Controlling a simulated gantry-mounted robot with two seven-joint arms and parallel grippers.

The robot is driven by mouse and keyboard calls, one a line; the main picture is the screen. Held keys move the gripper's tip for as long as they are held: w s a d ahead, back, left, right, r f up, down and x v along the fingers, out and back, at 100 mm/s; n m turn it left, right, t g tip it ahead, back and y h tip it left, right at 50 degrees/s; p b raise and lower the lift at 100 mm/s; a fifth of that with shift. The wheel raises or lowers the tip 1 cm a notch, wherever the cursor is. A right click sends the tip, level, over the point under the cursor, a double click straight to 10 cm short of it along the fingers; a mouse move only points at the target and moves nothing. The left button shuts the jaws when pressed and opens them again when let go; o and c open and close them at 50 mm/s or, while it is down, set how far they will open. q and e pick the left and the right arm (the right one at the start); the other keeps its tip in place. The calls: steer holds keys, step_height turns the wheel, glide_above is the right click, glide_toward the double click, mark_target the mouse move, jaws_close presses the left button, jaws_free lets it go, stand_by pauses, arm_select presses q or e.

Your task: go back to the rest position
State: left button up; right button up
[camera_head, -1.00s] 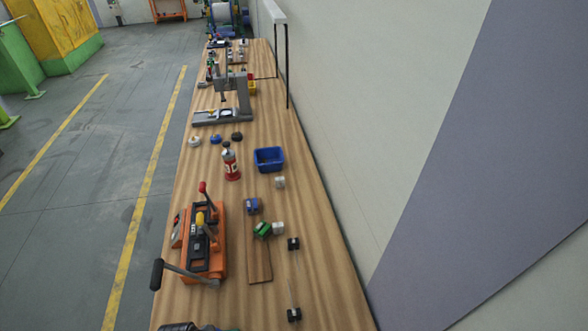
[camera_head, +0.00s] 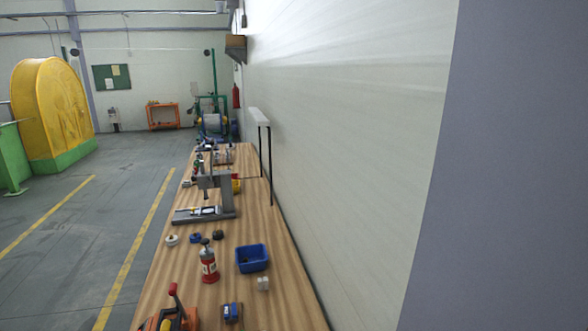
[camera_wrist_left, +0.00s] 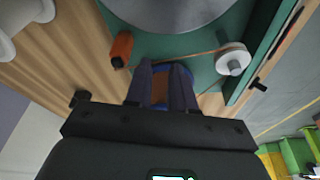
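The head view shows neither of my arms and neither gripper. In the left wrist view my left gripper (camera_wrist_left: 163,85) has its two dark fingers apart, with a gap between them. A brown surface and part of a blue round thing show through and behind that gap; I see nothing clearly clamped. A green machine panel (camera_wrist_left: 215,75) with a large grey disc (camera_wrist_left: 175,12) and a white pulley (camera_wrist_left: 233,60) lies beyond the fingers. An orange block (camera_wrist_left: 121,48) is near the panel's left edge. My right gripper is in no view.
A long wooden bench (camera_head: 265,215) runs along the wall. Open floor (camera_head: 90,235) lies left of the bench.

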arm_select(q)
steer(key=shift+s+d+f+m+b, duration=0.1)
steer(key=shift+s+f+m+b, duration=0.1)
steer(key=shift+f+b, duration=0.25)
steer(key=shift+s+f+m+b, duration=0.1)
steer(key=shift+f+m+b, duration=0.15)
steer(key=shift+f, duration=0.25)
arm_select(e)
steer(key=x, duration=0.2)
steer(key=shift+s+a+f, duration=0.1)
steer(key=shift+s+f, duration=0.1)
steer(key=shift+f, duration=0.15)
arm_select(q)
step_height(320, 180, up, 25)
steer(key=p, duration=2.4)
steer(key=shift+p, duration=0.4)
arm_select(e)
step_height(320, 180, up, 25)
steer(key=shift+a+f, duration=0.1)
